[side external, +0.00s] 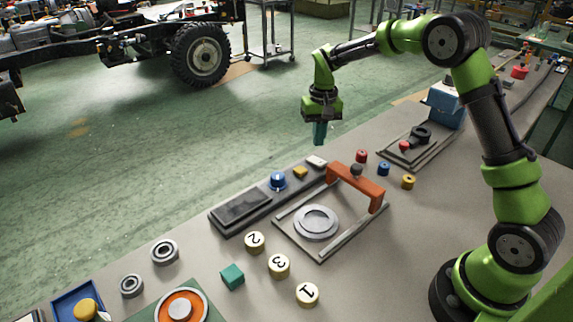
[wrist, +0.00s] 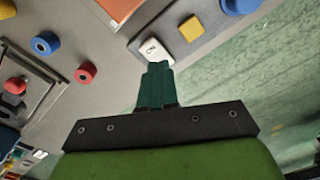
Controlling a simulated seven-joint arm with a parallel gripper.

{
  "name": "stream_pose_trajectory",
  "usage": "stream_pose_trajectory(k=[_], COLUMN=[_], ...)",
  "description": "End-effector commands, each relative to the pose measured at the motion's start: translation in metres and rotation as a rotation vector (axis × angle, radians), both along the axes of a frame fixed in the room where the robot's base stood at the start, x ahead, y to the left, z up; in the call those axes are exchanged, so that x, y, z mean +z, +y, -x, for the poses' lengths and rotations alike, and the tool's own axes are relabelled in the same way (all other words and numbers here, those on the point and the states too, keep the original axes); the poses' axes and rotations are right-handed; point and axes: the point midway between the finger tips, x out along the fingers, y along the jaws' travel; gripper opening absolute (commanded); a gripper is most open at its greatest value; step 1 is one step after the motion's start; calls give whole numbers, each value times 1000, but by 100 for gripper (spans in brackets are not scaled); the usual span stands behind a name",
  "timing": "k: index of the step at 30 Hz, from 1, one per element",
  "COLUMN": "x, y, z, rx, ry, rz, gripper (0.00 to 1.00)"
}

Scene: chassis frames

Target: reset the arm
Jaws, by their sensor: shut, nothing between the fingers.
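My gripper (side external: 320,132) hangs from my green and black arm, pointing down, raised above the far edge of the grey workbench (side external: 200,274). Its teal fingers are together with nothing between them. In the wrist view my gripper (wrist: 158,68) also shows its fingers closed. From that view, a white rocker switch (wrist: 150,51) lies just beyond the fingertips, apparently below them. No object is held.
A control box (side external: 241,207) has a blue knob (side external: 277,180) and yellow button (side external: 300,172). An orange-handled press frame (side external: 356,186) stands beside it. Numbered discs (side external: 279,266), a green cube (side external: 232,276), small colored rings (side external: 383,168) and a blue box (side external: 446,105) occupy the bench.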

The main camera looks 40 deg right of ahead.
Motion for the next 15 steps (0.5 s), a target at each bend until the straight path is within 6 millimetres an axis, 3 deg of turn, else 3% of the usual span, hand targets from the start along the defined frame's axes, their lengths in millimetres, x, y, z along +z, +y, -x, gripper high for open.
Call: stream_pose_trajectory(k=[9, 15], x=[80, 112], y=[45, 69], z=[89, 155], rx=[46, 76], ry=[-186, -326], rz=[-57, -82], gripper=[0, 0])
